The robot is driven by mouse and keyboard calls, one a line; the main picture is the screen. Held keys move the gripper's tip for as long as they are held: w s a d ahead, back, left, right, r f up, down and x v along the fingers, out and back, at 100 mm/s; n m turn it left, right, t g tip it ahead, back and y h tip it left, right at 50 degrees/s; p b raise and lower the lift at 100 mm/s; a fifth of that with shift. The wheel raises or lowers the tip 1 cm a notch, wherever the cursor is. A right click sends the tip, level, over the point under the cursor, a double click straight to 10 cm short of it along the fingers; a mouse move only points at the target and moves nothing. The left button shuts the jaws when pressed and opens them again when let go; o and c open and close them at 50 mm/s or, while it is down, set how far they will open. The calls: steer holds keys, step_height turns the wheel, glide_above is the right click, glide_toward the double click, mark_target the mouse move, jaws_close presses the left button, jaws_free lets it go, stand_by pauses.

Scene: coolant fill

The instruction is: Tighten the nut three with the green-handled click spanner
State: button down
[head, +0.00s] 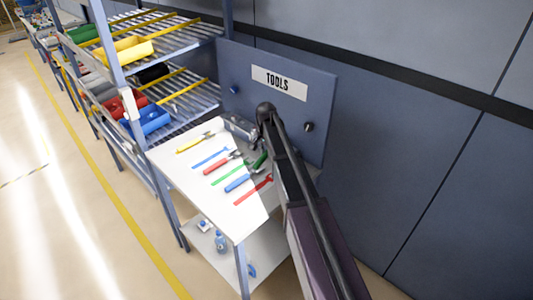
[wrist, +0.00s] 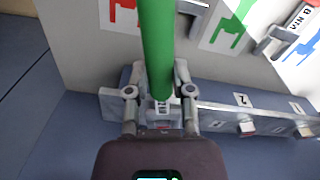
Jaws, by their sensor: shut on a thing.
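In the wrist view my gripper (wrist: 160,92) is shut on the green handle of a spanner (wrist: 157,45). The handle runs from between the fingers up past the top edge of the picture. The spanner's head is not in view. In the head view a short piece of green (head: 259,160) shows beside my arm over the tool table; my arm hides most of the gripper there. I cannot make out nut three in either view.
A metal bar (wrist: 215,117) with labels 2 and 1 runs by the fingers. Coloured tool outlines mark the white table (head: 178,162); a red-handled tool (head: 222,163) and a blue-handled one (head: 240,182) lie there. The TOOLS panel (head: 318,92) stands behind. Shelves with bins are left.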

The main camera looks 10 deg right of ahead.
steer(key=shift+w+a+m, duration=0.4)
steer(key=shift+a+m, duration=0.05)
steer(key=shift+m, duration=0.15)
steer(key=shift+w+a+m, duration=0.4)
steer(key=shift+w+m, duration=0.15)
steer(key=shift+m, duration=0.25)
steer(key=shift+w+a+m, duration=0.35)
steer(key=shift+w+m, duration=0.2)
steer(key=shift+m, duration=0.25)
stand_by(0.9)
steer(key=shift+w+a+m, duration=0.25)
steer(key=shift+w+m, duration=0.35)
steer(key=shift+m, duration=0.2)
steer(key=shift+w+a+m, duration=0.25)
steer(key=shift+w+m, duration=0.35)
steer(key=shift+m, duration=0.2)
stand_by(0.8)
steer(key=shift+w+a+m, duration=0.1)
steer(key=shift+w+m, duration=0.65)
steer(key=shift+m, duration=0.15)
stand_by(0.5)
steer(key=shift+s+n, duration=0.45)
steer(key=shift+n, duration=0.05)
stand_by(0.6)
